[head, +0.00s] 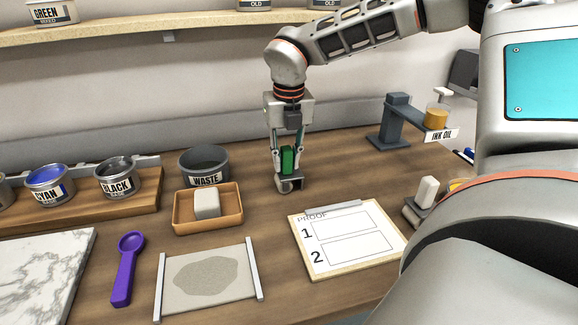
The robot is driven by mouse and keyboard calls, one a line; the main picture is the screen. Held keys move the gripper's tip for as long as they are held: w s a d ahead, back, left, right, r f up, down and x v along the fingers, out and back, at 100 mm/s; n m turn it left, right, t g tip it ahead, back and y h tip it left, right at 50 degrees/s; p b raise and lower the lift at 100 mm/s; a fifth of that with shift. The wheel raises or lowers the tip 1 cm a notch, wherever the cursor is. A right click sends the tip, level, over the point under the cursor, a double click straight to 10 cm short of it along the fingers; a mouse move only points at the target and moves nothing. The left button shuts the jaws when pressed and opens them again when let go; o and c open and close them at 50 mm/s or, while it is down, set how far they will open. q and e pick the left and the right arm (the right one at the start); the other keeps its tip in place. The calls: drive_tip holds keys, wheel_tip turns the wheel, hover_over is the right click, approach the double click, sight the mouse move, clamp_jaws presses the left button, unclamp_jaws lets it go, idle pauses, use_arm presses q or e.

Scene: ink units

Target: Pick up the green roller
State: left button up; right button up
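The green roller (288,161) stands upright at the back middle of the table, with its green handle up and a grey roller head below. My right gripper (288,168) points straight down over it, one finger on each side of the green handle. The fingers are very close to the handle, but I cannot tell whether they press on it. The roller head is at or just above the table top; any gap is too small to see. My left gripper is not in view.
Left of the roller are a grey waste tub (204,165) and a wooden tray (208,222) with a white block. A proof clipboard (348,238) lies in front to the right. A white-handled roller (426,193) and an ink oil stand (395,122) are further right.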

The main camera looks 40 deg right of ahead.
clamp_jaws()
wheel_tip(320, 180, up, 20)
drive_tip(key=p, duration=0.1)
idle(0.6)
idle(0.4)
